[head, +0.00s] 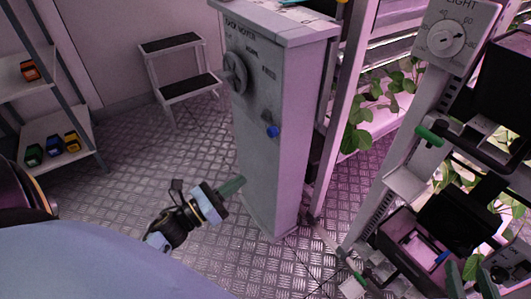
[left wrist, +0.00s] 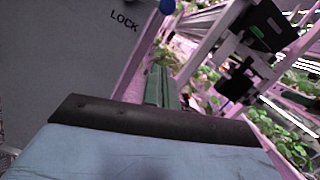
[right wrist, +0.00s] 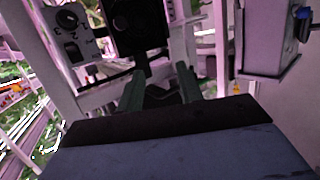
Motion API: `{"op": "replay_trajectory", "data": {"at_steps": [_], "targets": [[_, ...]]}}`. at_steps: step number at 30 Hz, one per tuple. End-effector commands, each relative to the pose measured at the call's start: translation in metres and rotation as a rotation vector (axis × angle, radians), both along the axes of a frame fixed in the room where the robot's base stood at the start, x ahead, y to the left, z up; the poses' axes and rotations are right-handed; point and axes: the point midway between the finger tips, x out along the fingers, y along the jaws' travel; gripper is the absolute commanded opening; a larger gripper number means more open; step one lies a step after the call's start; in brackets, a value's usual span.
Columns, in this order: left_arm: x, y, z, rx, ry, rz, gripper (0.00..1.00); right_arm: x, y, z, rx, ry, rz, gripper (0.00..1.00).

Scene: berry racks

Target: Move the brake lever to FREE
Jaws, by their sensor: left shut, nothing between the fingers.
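The brake lever's blue knob (head: 272,131) stands out from the front of the grey cabinet (head: 300,130), below a handwheel. The knob also shows at the top edge of the left wrist view (left wrist: 167,6), beside the word LOCK (left wrist: 124,20), and in the right wrist view (right wrist: 303,14). Most of the lever is hidden. My left gripper (head: 233,186) is shut and empty, in front of the cabinet, below and left of the knob, apart from it. My right gripper (head: 462,274) is at the lower right by the rack; its green fingers are spread in the right wrist view (right wrist: 160,84).
The handwheel (head: 234,72) sticks out of the cabinet. A step stool (head: 178,68) and shelves with small coloured boxes (head: 55,150) stand at the left. Plant racks and a black bin (head: 410,245) crowd the right. The metal floor (head: 110,200) at left is clear.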

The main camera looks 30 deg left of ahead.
Motion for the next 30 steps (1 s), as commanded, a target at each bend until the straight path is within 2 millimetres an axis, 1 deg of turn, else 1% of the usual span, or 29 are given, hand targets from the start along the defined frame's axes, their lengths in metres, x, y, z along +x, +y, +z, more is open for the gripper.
{"op": "replay_trajectory", "data": {"at_steps": [7,11,14,17,24,25,27,30], "targets": [[0.001,0.0,0.0,-0.003,0.003,0.001,0.0,0.0,0.0,0.001,0.001,-0.004,0.0,0.36],[0.011,-0.004,0.001,-0.005,0.002,0.0,0.0,0.002,0.002,0.006,0.011,-0.042,0.004,0.36],[0.027,-0.009,0.004,-0.005,0.0,-0.001,0.0,0.005,0.005,0.016,0.029,-0.102,0.008,0.36],[0.047,-0.016,0.008,-0.004,-0.001,-0.001,0.0,0.007,0.008,0.029,0.053,-0.187,0.014,0.36],[0.094,-0.032,0.016,-0.005,0.001,-0.001,0.0,0.005,0.015,0.066,0.121,-0.404,0.029,0.36],[0.097,-0.033,0.018,-0.004,0.002,0.0,0.0,0.005,0.015,0.069,0.126,-0.421,0.03,0.36],[0.097,-0.027,0.032,0.0,0.002,0.0,0.0,0.005,0.014,0.067,0.118,-0.396,0.028,0.36],[0.099,-0.024,0.044,-0.001,0.003,0.0,0.0,0.006,0.014,0.065,0.115,-0.384,0.027,0.36]]}}
